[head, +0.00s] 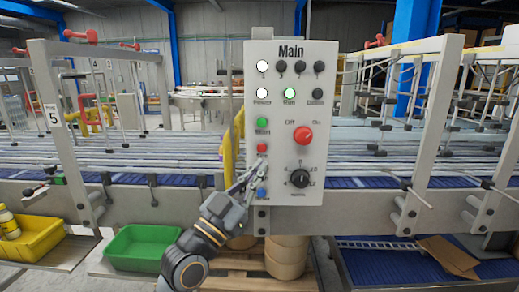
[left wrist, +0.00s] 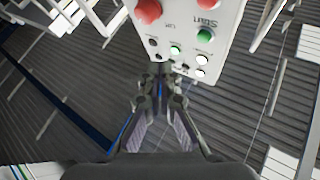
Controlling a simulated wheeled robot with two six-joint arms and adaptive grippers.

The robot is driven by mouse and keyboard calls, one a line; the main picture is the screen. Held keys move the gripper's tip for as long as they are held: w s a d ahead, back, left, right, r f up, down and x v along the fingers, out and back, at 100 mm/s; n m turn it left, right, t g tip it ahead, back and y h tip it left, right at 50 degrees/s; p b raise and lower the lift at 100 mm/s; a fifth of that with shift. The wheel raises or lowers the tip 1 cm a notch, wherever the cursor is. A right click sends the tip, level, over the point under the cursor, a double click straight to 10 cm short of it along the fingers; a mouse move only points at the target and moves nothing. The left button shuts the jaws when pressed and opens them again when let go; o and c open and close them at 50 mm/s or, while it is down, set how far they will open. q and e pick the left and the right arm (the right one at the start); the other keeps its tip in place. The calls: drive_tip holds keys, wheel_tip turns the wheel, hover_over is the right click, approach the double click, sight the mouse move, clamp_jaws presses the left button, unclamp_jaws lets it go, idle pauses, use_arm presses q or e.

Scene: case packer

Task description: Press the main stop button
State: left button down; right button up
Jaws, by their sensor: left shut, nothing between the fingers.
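The control panel (head: 279,80), a light grey box labelled "Main", stands upright in the middle of the head view. A small red button (head: 262,148) sits in its left column, below the green Start button (head: 262,123). A larger red knob (head: 302,135) marked Off and On is to the right. My left gripper (head: 260,168) is shut and empty. In the picture its tips are just below the small red button; I cannot tell whether they touch the panel. In the left wrist view, the panel appears upside down beyond the fingers (left wrist: 160,78). My right gripper is not in view.
A black selector (head: 299,178) and a blue button (head: 262,192) are low on the panel. A conveyor with metal rails runs behind it. A green bin (head: 145,247) and a yellow bin (head: 32,238) stand at lower left.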

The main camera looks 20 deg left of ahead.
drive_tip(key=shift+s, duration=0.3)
use_arm(q)
drive_tip(key=b, duration=0.2)
approach(262, 148)
drive_tip(key=w+d+r, duration=0.3)
drive_tip(key=d, duration=0.1)
drive_tip(key=shift+w+a+r, duration=0.2)
drive_tip(key=shift+w+r, duration=0.2)
drive_tip(key=shift+w, duration=0.1)
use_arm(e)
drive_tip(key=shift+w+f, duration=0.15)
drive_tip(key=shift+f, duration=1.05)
use_arm(q)
drive_tip(key=shift+b, duration=0.3)
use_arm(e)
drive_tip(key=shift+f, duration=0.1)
use_arm(q)
drive_tip(key=shift+w+a+b, duration=0.1)
drive_tip(key=shift+w+b, duration=0.15)
drive_tip(key=shift+b, duration=0.1)
drive_tip(key=shift+w, duration=0.2)
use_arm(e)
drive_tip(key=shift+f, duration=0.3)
